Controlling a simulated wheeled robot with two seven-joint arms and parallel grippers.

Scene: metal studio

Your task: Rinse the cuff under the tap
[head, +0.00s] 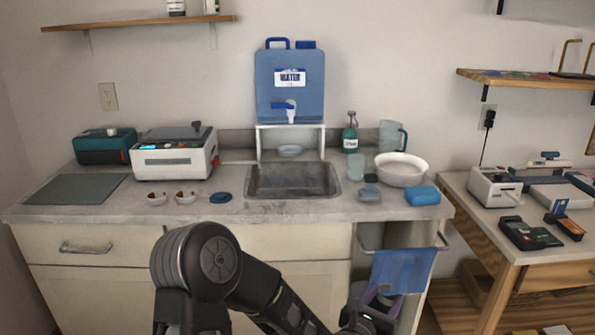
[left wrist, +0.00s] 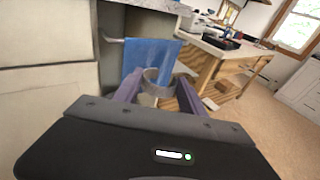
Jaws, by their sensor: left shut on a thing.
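A grey ring-shaped cuff (left wrist: 157,89) is between the purple fingers of my left gripper (left wrist: 158,88) in the left wrist view. The gripper is shut on it. In the head view my left gripper (head: 376,299) is low in front of the counter, by the hanging blue towel; I cannot make out the cuff clearly there. The white tap (head: 290,115) is on the front of a blue water container (head: 290,88), which stands on a white stand above the back of the sink (head: 292,193). My right gripper is not in view.
A blue towel (head: 404,266) hangs from a rail below the counter (head: 250,208). A white bowl (head: 402,176), blue sponge (head: 423,196), cup (head: 355,167) and green bottle (head: 350,138) stand right of the sink. Small dishes (head: 185,197) sit at left. A wooden table (head: 475,195) stands to the right.

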